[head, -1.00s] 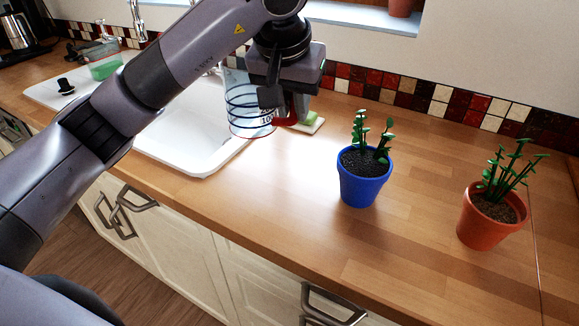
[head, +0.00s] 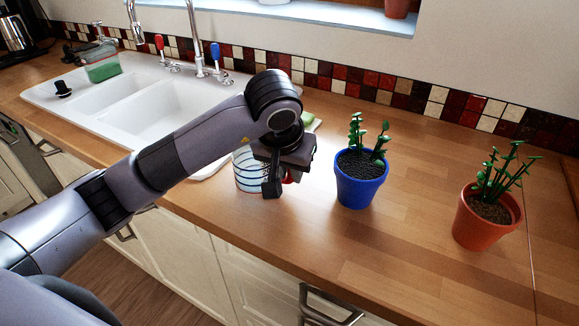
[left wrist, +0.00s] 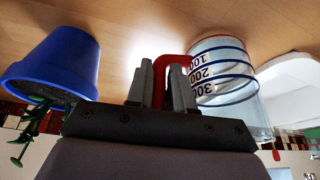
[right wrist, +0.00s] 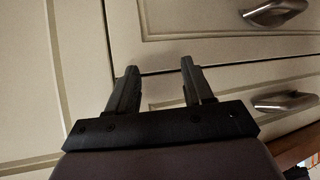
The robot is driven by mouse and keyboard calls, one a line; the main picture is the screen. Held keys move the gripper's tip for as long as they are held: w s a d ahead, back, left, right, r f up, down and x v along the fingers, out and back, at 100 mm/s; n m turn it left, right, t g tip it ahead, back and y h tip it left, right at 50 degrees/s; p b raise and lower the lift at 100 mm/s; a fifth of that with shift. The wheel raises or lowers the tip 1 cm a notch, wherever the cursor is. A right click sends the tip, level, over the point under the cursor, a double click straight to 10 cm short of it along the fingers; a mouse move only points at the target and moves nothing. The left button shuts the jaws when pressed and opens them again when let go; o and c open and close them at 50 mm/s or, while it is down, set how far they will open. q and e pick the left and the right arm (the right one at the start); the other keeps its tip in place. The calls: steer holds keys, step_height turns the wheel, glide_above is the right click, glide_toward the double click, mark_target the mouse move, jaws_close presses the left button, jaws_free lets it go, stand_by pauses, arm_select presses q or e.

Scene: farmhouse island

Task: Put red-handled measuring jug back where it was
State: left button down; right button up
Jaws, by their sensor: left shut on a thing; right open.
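The measuring jug (head: 249,172) is clear with blue rings and dark numbers. In the head view it is at the counter's front part, between the sink and the blue pot, partly hidden by my left gripper (head: 283,181). In the left wrist view the jug (left wrist: 222,72) shows beside the fingers, and its red handle (left wrist: 170,62) is between them. My left gripper (left wrist: 165,88) is shut on that handle. I cannot tell whether the jug's base touches the counter. My right gripper (right wrist: 160,80) is open and empty, facing the cabinet fronts; it is not in the head view.
A blue pot with a plant (head: 358,182) stands just right of my left gripper. A terracotta pot with a plant (head: 486,217) stands farther right. The white sink (head: 172,112) is behind my left arm. The wooden counter (head: 410,235) is bare between the pots.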

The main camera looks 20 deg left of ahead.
arm_select(q)
steer(key=shift+f, duration=0.1)
steer(key=c, duration=1)
jaws_free()
steer(key=v, duration=1.2)
